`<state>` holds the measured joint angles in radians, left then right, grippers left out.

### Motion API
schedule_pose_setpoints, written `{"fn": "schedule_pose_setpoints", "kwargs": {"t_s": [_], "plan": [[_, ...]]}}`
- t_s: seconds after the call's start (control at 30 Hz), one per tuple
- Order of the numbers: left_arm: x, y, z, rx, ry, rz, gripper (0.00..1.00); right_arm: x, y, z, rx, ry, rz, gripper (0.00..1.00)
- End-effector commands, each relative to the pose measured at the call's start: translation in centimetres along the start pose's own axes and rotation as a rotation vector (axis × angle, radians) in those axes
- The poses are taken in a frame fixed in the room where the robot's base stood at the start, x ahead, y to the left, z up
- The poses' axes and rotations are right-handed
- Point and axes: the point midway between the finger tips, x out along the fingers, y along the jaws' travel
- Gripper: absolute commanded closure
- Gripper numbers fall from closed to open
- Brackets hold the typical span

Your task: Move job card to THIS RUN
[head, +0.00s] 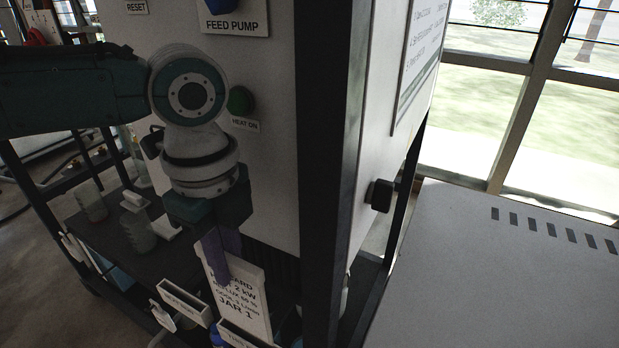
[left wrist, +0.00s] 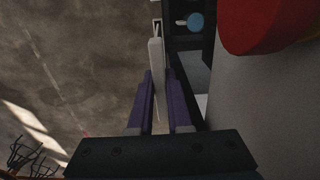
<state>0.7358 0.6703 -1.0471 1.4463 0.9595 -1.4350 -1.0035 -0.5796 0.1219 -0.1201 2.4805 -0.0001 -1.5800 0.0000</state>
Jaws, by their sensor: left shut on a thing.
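The job card (head: 247,306) is a white, printed card reading JAR 1 at its bottom line, seen in the head view below my left arm. My left gripper (head: 222,262) is shut on its upper part, and one purple finger covers some of the print. In the left wrist view, the card (left wrist: 156,62) shows nearly edge-on between the purple fingers of the gripper (left wrist: 158,78). The THIS RUN holder (head: 236,335) is at the bottom edge, right by the card's lower end. I cannot tell whether the card is inside it or behind it.
Another labelled holder (head: 184,303) is just left of the card. A dark frame post (head: 330,150) stands close on the right. The white panel with the green HEAT ON button (head: 240,101) is behind my arm. A red rounded part (left wrist: 262,22) is near the left wrist.

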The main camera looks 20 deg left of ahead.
Motion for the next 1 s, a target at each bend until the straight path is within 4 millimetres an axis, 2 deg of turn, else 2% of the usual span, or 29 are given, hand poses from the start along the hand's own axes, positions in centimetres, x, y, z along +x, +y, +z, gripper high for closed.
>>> {"fn": "schedule_pose_setpoints", "kwargs": {"t_s": [0.47, 1.0], "plan": [[0.2, 0.0, 0.0, 0.0, 0.0, 0.0, 1.0, 0.1, -0.1, 0.0, 0.004, 0.001, -0.003, 0.5], [2.0, 0.0, 0.0, 0.0, -0.001, 0.001, 1.0, 1.2, -0.1, 0.4, 0.003, 0.0, -0.003, 0.5]]}}
